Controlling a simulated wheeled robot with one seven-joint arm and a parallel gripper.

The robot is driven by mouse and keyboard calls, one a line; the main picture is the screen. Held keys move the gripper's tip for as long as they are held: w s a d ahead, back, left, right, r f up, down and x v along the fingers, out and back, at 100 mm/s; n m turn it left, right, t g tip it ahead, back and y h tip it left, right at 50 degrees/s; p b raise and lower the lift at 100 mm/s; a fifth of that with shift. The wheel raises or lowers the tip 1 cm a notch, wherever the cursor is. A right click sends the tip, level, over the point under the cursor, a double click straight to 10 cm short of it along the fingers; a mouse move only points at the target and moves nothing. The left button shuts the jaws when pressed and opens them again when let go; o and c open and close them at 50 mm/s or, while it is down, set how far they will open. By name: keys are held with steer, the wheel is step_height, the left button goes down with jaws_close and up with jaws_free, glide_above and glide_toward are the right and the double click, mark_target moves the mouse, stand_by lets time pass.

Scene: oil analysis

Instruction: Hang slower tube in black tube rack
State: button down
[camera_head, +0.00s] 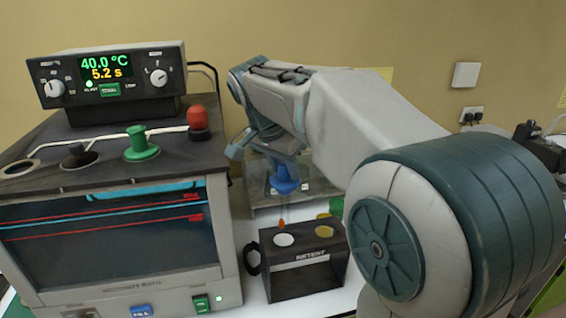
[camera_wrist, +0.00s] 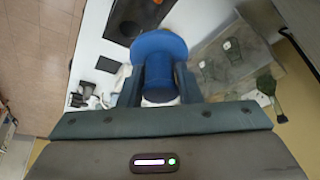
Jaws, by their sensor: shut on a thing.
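My gripper (camera_head: 284,163) is shut on the tube with the blue stopper (camera_head: 286,180). The tube hangs upright, and its thin glass and orange lower tip show just above the black tube rack (camera_head: 283,285). The rack is a dark open-fronted box with a white label and round holes in its top, one near the tip. I cannot tell whether the tip is over or behind a hole.
The viscosity bath (camera_head: 110,240) stands on the left, with a green stopper (camera_head: 141,146), a red stopper (camera_head: 198,122), a black stopper (camera_head: 78,157) and an open hole in its top. A clear tray (camera_wrist: 228,62) lies right of the stopper in the wrist view.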

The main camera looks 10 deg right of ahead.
mark_target(280, 220)
steer(key=shift+f+b, duration=5.9)
steer(key=shift+f, duration=1.8)
steer(key=shift+s+a+f+b, duration=0.15)
steer(key=shift+f+b, duration=0.3)
steer(key=c, duration=1)
jaws_free()
steer(key=shift+o, duration=0.2)
steer(key=v, duration=0.7)
steer(key=shift+a+r, duration=0.15)
steer(key=shift+r, duration=0.1)
steer(key=shift+s, duration=0.15)
